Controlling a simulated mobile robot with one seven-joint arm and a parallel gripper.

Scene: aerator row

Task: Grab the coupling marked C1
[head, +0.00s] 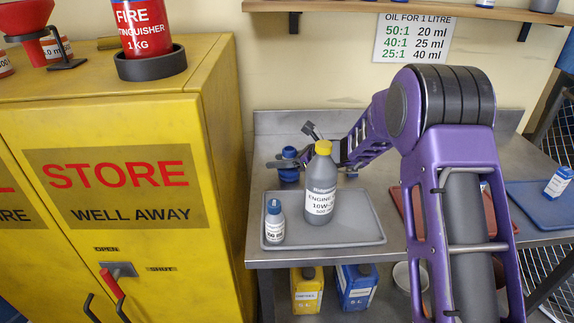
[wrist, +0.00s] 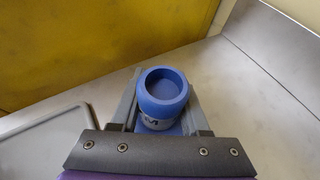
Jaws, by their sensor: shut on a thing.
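My gripper (head: 284,164) is at the back left of the metal bench, behind the grey bottle. It is shut on a blue piece (wrist: 163,88) with a round, hollow top and a pale band lower down. The wrist view shows one finger on each side of it. A dark mark on the band shows only in part, and I cannot read it as C1. In the head view the blue piece (head: 289,173) shows left of the bottle's yellow cap. I cannot tell whether its underside touches the bench.
A grey tray (head: 362,232) holds a yellow-capped bottle (head: 321,190) and a small blue-capped bottle (head: 274,222), close in front of my gripper. A yellow cabinet (head: 120,240) stands to the left. A blue tray (head: 530,205) lies at the right.

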